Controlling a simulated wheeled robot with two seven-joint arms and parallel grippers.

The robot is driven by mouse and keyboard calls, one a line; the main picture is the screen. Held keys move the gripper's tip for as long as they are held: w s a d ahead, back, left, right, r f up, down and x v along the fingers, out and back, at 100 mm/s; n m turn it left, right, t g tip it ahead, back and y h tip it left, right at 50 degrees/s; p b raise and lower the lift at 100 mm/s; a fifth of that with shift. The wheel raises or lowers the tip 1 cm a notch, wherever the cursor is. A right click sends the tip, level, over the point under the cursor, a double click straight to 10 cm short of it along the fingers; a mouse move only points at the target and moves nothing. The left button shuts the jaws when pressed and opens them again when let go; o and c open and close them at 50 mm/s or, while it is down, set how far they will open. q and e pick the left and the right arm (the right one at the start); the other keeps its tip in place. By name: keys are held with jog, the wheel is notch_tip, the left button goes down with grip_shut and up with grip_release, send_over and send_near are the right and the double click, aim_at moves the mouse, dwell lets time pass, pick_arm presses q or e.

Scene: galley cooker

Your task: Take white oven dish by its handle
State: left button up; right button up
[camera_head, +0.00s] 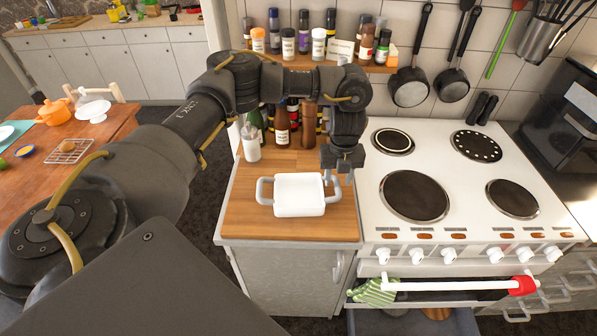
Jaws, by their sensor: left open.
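The white oven dish (299,196) sits on the wooden counter (243,219) left of the cooker. It has a loop handle on its left side and another on its right side. My left gripper (336,183) points down at the dish's right handle. Its fingers are open and close to that handle; whether they are around it or only above it is hard to tell. My right gripper is not in view.
The white cooker (454,205) with several hotplates stands directly right of the counter. Bottles (282,127) and a white shaker (251,143) stand behind the dish. A spice shelf (290,58) and hanging pans (410,87) are on the wall. The counter's front is clear.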

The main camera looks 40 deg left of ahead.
aim_at(338, 185)
pick_arm(q)
notch_tip(338, 185, down, 4)
jog(key=shift+s+d+r+p, duration=0.15)
jog(key=shift+p, duration=0.25)
jog(key=shift+f, duration=0.6)
jog(key=shift+c, duration=0.4)
grip_shut()
